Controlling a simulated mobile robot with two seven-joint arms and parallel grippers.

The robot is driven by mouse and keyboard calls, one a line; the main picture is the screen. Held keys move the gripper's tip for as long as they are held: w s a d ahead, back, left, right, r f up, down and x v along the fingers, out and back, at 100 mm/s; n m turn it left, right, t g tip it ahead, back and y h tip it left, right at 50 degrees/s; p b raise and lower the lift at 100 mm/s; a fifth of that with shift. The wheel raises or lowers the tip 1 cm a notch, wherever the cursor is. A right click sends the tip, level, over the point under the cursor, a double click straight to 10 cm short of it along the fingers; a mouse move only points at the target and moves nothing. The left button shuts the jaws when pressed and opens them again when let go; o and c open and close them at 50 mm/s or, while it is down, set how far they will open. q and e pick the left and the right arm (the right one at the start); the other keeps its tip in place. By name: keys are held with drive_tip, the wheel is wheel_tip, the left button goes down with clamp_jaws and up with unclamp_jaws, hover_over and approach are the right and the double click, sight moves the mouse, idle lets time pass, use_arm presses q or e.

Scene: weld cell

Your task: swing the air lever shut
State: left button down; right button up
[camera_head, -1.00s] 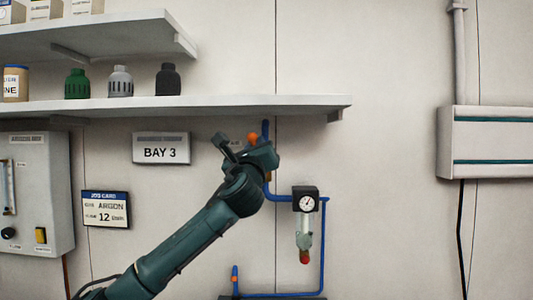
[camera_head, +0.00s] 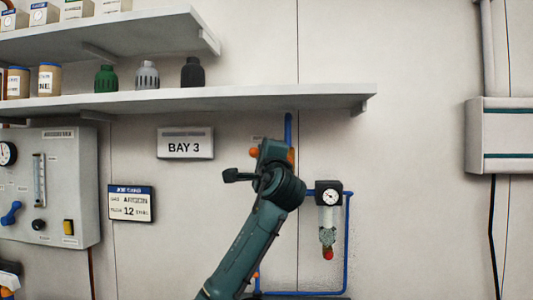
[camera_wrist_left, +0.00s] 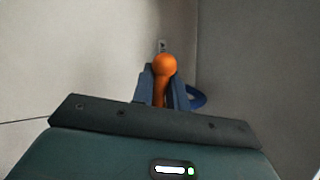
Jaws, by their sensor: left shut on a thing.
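The air lever shows as an orange round knob (camera_head: 254,153) just left of the vertical blue pipe (camera_head: 288,126), below the shelf. In the left wrist view its orange knob and stem (camera_wrist_left: 165,66) stand between the dark fingers. My left gripper (camera_head: 266,152) is shut on the lever; its fingers also show in the wrist view (camera_wrist_left: 163,94). The gripper and wrist hide most of the lever and the valve body. A bit of orange shows at the gripper's right side. My right gripper is in neither view.
A gauge (camera_head: 328,196) with a clear bowl and red tip hangs right of my wrist, on the blue pipework. The shelf (camera_head: 230,101) runs close above the gripper. The BAY 3 sign (camera_head: 185,145) is to the left. The wall further right is bare up to a grey box (camera_head: 500,138).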

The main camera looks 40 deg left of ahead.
use_arm(q)
drive_tip(key=n, duration=0.1)
drive_tip(key=f+n+g, duration=0.1)
drive_tip(key=shift+s+a+n, duration=0.15)
drive_tip(key=shift+n, duration=0.15)
drive_tip(key=shift+f+n+g, duration=0.35)
drive_tip(key=shift+n+g, duration=0.15)
drive_tip(key=shift+n, duration=0.1)
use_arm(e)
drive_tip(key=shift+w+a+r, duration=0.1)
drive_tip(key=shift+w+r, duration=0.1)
use_arm(q)
drive_tip(key=shift+f, duration=0.1)
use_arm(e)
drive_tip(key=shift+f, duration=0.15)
use_arm(q)
drive_tip(key=c, duration=1.7)
unclamp_jaws()
drive_tip(key=o, duration=0.3)
drive_tip(key=shift+s+a, duration=0.15)
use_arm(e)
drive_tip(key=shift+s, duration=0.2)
